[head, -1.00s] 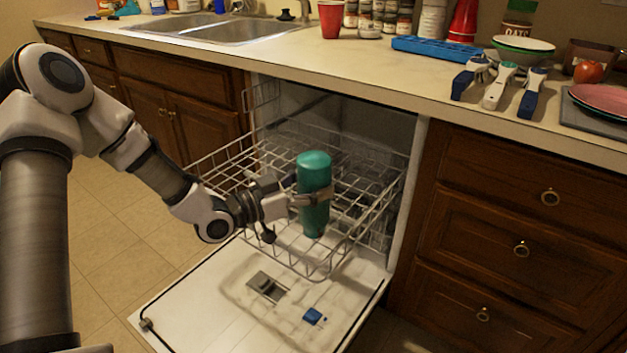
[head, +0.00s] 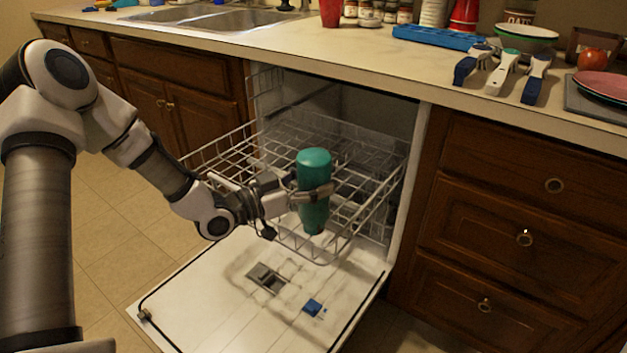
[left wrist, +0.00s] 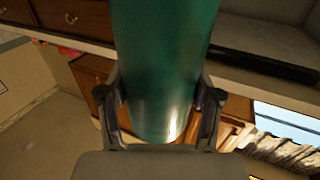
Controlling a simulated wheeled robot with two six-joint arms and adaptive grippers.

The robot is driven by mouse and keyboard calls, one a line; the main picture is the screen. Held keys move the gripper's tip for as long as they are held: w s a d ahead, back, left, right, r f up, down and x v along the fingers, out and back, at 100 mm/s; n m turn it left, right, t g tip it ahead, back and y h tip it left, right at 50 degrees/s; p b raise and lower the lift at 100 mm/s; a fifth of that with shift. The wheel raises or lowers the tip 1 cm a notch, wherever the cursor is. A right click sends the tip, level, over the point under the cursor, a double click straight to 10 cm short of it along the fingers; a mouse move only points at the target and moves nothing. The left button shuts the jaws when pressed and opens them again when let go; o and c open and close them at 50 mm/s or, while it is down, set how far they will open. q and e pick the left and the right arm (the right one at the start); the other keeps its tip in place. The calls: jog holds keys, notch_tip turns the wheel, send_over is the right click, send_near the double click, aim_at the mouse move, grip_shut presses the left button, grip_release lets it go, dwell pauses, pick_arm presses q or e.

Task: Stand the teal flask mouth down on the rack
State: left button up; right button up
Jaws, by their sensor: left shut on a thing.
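The teal flask (head: 314,165) is upright in the head view, its wide rounded end up and its narrower end down. My left gripper (head: 314,192) is shut around its middle. The flask shows in front of the rack (head: 228,150), the white wire basket pulled out of the dishwasher. Whether its lower end touches the wires, I cannot tell. In the left wrist view the flask (left wrist: 165,60) fills the space between the two fingers of the left gripper (left wrist: 162,97). My right gripper is not in view.
The open dishwasher door (head: 215,310) lies below the rack. The counter (head: 350,50) above holds a blue tray (head: 440,37), several handled tools, bowls and plates (head: 603,84). Wooden drawers (head: 520,235) stand to the right. The rack wires around the flask look free of dishes.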

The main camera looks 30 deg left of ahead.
pick_arm(q)
jog(key=shift+f, duration=0.4)
jog(key=o, duration=1.3)
jog(key=shift+o, duration=0.2)
jog(key=v, duration=0.6)
jog(key=shift+s+a+r, duration=0.1)
jog(key=shift+a, duration=0.2)
jog(key=shift+s, duration=0.55)
